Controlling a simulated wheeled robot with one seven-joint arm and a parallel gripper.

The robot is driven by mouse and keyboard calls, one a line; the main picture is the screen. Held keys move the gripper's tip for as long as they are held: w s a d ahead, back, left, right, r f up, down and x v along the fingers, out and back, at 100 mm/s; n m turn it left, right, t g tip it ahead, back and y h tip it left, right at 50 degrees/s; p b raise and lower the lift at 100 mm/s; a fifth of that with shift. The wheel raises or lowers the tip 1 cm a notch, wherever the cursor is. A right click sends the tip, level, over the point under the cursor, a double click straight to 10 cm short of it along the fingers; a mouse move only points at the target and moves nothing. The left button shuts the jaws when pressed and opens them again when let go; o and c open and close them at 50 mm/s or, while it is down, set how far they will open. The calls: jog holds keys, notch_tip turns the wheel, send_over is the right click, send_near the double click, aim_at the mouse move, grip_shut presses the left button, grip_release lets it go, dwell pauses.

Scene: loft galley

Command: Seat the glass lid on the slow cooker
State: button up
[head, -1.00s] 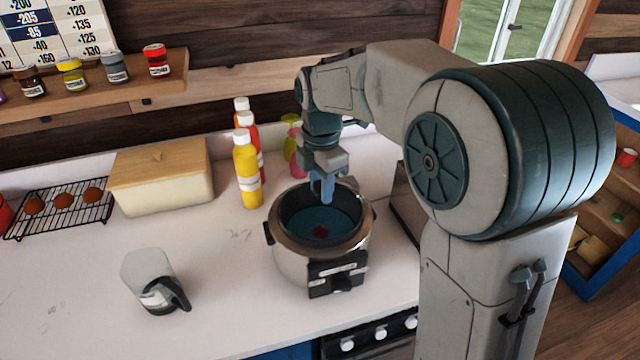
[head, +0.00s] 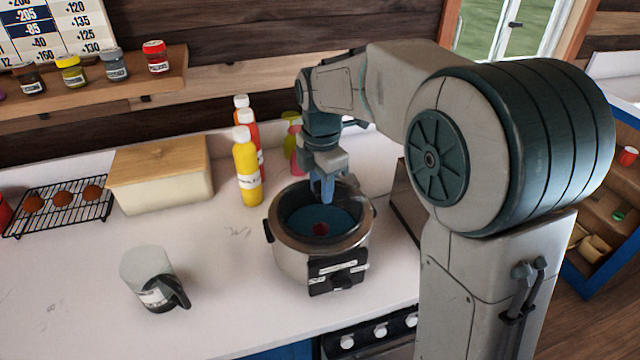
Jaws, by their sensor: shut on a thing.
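The slow cooker (head: 292,258) stands upright on the white counter, a round silver pot with a dark rim, side handles and a black control panel in front. My gripper (head: 326,198) points down over the back part of its opening, with its blue fingers shut. They are shut on the glass lid (head: 318,214), which is see-through and hard to make out against the blue inside of the pot. A small red spot shows in the middle of the opening. I cannot tell whether the lid touches the rim all round.
A wooden-topped bin (head: 160,185), a rack with brown items (head: 62,205) and several bottles (head: 247,170) stand behind. A dark appliance (head: 398,195) is close on the right.

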jog(key=o, duration=1.1)
jog(key=shift+r+p, duration=2.8)
jog(key=shift+r, duration=0.75)
jog(key=s+d+f+m+t+b, duration=0.1)
jog(key=s+d+f+m+t, duration=0.1)
jog(key=s+d+m, duration=0.4)
jog(key=s+d+f+m+t+b, duration=0.1)
jog(key=s+d+f+m+b, duration=0.1)
jog(key=s+d+m, duration=0.5)
jog(key=s+m, duration=0.6)
jog(key=m, duration=0.5)
jog(key=shift+s+d+t, duration=0.15)
jog(key=shift+d+t, duration=0.1)
jog(key=shift+t, duration=0.15)
